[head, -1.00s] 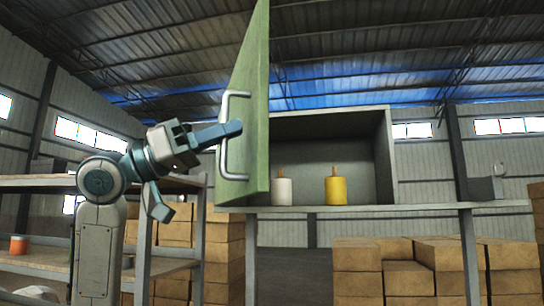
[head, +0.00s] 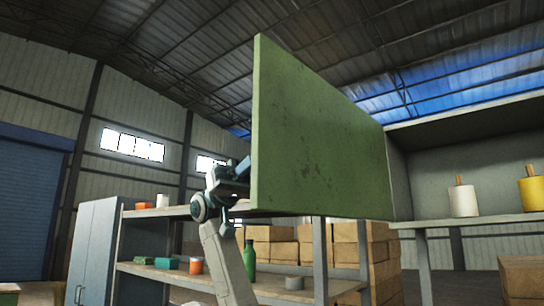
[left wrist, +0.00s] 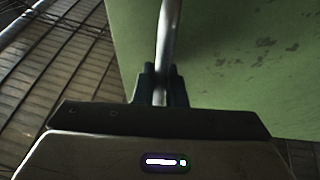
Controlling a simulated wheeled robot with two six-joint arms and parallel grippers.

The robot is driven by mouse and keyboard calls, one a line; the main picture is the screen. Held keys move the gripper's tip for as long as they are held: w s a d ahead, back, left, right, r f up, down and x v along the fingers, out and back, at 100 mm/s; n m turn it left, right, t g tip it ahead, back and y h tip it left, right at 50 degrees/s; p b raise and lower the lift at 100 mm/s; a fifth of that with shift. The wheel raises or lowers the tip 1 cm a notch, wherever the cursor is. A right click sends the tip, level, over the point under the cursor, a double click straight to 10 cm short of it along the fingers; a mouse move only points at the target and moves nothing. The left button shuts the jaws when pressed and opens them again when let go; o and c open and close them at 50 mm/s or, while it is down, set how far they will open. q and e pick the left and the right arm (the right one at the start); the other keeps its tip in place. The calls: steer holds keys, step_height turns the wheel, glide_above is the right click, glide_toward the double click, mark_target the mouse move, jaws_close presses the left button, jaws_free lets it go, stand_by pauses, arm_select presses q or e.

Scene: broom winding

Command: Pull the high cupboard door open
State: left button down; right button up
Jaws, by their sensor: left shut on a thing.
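The green cupboard door (head: 315,135) stands wide open in the head view, its inner face toward me and its free edge toward the left. It also fills much of the left wrist view (left wrist: 235,60). The metal bar handle (left wrist: 166,35) runs down between the fingers of my left gripper (left wrist: 160,88), which is shut on it. In the head view the door partly hides that gripper (head: 238,172) and hides the handle. The open cupboard (head: 425,165) is at the right. My right gripper is not in view.
A white container (head: 463,200) and a yellow one (head: 532,192) stand in the cupboard. Below and behind the door are shelves (head: 185,275) with a green bottle (head: 249,258) and small items. Cardboard boxes (head: 350,245) are stacked behind.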

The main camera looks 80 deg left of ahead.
arm_select(q)
steer(key=shift+s+a, duration=0.5)
steer(key=shift+a, duration=0.25)
steer(key=c, duration=1.5)
jaws_free()
steer(key=v, duration=1)
steer(key=shift+s+a+f+p, duration=0.15)
steer(key=shift+a+p, duration=0.1)
steer(key=shift+p, duration=0.15)
